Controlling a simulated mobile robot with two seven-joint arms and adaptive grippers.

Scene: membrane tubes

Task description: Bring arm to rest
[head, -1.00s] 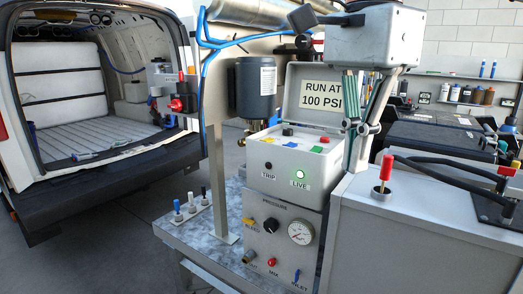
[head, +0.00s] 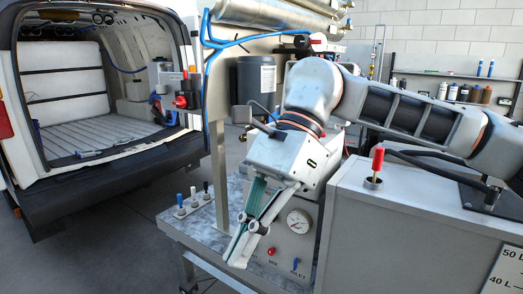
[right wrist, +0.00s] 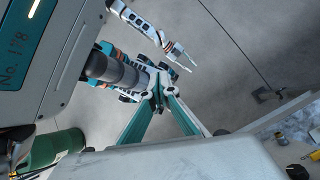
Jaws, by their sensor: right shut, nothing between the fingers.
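My right arm reaches in from the right in the head view. Its gripper (head: 240,250) is shut and empty, pointing down and left in front of the workbench (head: 185,228) and the pressure panel. The wrist and forearm hide the control box with the live light and its lid sign. In the right wrist view the teal fingers of the same gripper (right wrist: 160,88) meet at their tips with nothing between them. Another pale arm, seemingly my left, ends in a small gripper (right wrist: 182,58) there; its opening is too small to judge.
The pressure panel's gauge (head: 299,221) is just right of the gripper. A grey cabinet (head: 400,225) with a red-handled lever (head: 377,160) stands under the forearm. Three small levers (head: 193,197) stand on the bench. An open van (head: 95,180) is at left, with clear floor before it.

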